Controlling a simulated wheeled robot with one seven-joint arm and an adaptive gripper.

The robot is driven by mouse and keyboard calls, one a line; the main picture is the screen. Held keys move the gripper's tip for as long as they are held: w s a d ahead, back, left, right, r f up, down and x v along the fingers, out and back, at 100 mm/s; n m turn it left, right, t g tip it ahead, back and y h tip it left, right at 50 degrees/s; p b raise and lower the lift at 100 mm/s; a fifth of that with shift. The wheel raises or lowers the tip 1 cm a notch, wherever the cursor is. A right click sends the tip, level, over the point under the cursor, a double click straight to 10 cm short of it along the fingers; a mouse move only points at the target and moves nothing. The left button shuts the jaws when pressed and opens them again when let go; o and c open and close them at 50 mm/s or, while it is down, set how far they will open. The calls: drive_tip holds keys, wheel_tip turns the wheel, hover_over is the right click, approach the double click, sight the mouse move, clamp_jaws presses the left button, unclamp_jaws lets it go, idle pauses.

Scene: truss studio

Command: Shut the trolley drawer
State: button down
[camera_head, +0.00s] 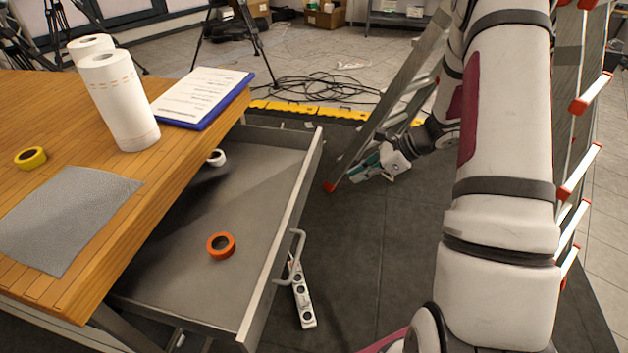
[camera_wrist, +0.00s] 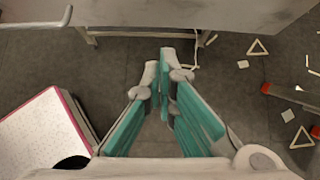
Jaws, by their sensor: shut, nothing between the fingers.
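The trolley drawer (camera_head: 262,167) is a grey metal tray pulled far out from under the wooden top (camera_head: 185,172). Its front panel faces right, with a bar handle (camera_head: 290,258) near the close end. The front panel also crosses the top of the wrist view (camera_wrist: 215,14), with the handle (camera_wrist: 40,23) at upper left. My gripper (camera_head: 362,171), with teal fingers, is to the right of the front panel, towards its far end, and seems apart from it. In the wrist view the fingertips (camera_wrist: 158,66) are together and empty, pointing towards the panel.
In the drawer lie an orange tape roll (camera_head: 221,245) and a white roll (camera_head: 216,158). Paper rolls (camera_head: 122,105), a clipboard (camera_head: 203,97), yellow tape (camera_head: 31,158) and a grey cloth (camera_head: 65,218) sit on top. A ladder (camera_head: 395,97) stands beyond my gripper. A power strip (camera_head: 302,297) lies on the floor.

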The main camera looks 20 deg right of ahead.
drive_tip(key=shift+w+a+r+x, duration=0.1)
drive_tip(key=shift+w+r+x, duration=0.15)
drive_tip(key=shift+x, duration=1.95)
drive_tip(key=shift+w+a+r+x, duration=0.15)
drive_tip(key=shift+w+r+x, duration=0.1)
drive_tip(key=shift+x, duration=1.95)
drive_tip(key=shift+w+a+r+x, duration=0.1)
drive_tip(key=shift+w+r+x, duration=0.15)
drive_tip(key=shift+x, duration=1.95)
drive_tip(key=b, duration=0.8)
approach(223, 183)
drive_tip(key=w+a, duration=0.1)
drive_tip(key=w+a+f, duration=0.1)
drive_tip(key=a, duration=0.1)
drive_tip(key=w+a+f, duration=0.1)
drive_tip(key=a, duration=0.1)
drive_tip(key=shift+w+f, duration=0.2)
drive_tip(key=shift+w, duration=0.05)
drive_tip(key=shift+w+a+r, duration=0.1)
drive_tip(key=shift+w+a, duration=0.15)
drive_tip(key=shift+a, duration=0.15)
